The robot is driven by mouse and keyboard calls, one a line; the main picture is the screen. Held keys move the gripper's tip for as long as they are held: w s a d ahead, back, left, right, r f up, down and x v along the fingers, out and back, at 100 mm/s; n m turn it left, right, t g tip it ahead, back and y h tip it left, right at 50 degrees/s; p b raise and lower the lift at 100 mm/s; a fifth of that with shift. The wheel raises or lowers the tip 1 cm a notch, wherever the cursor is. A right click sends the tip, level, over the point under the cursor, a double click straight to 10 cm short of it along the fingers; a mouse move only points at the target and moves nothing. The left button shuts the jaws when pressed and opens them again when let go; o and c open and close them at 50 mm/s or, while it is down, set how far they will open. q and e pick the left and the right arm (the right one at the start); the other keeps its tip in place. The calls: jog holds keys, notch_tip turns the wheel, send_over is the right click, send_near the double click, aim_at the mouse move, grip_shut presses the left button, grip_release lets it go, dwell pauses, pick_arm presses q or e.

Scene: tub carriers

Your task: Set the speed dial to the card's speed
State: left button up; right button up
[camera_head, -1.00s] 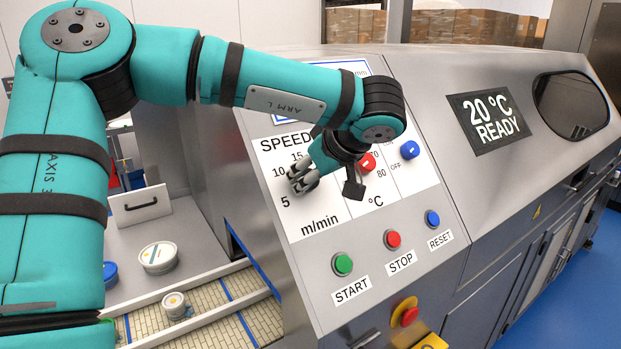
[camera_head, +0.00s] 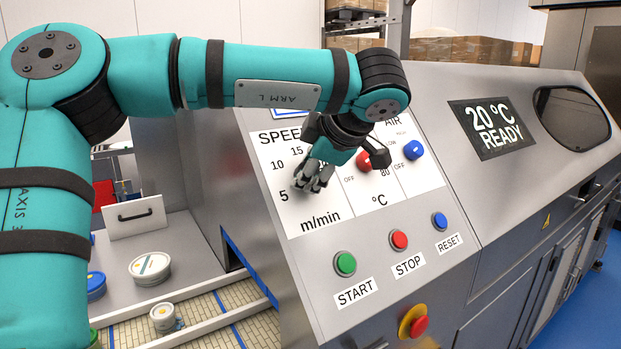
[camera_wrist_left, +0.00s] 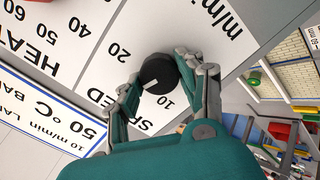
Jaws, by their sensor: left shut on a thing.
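The speed dial (camera_wrist_left: 158,72) is a black round knob with a white pointer line, seen in the left wrist view. The line is on its lower-left side, between the printed 10 and 20. My left gripper (camera_wrist_left: 160,75) is shut on the dial, one finger on each side; a finger covers part of the scale. In the head view my left gripper (camera_head: 314,180) is at the SPEED scale and hides the dial. The card (camera_wrist_left: 48,112) has a blue border and reads 10 m/min and 50 °C, with some text cut off. My right gripper is not in view.
A red heat knob (camera_head: 364,162) and a blue air knob (camera_head: 413,150) sit right of the gripper. Green START (camera_head: 345,263), red STOP (camera_head: 399,240) and blue RESET (camera_head: 440,221) buttons are below. A display (camera_head: 491,128) reads 20 °C READY.

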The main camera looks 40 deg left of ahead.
pick_arm(q)
jog(key=n, duration=0.1)
jog(key=n+b, duration=0.1)
jog(key=n, duration=0.1)
jog(key=shift+f+n, duration=0.2)
jog(key=shift+n, duration=0.1)
jog(key=n+b, duration=0.1)
jog(key=n, duration=0.2)
jog(key=shift+n, duration=0.3)
jog(key=n, duration=0.2)
jog(key=n+b, duration=0.1)
jog(key=n, duration=0.2)
jog(key=shift+s+d+f+n, duration=0.1)
jog(key=shift+f+n, duration=0.05)
jog(key=shift+n, duration=0.45)
jog(key=o, duration=1)
jog(key=shift+o, duration=0.7)
jog(key=shift+y, duration=0.3)
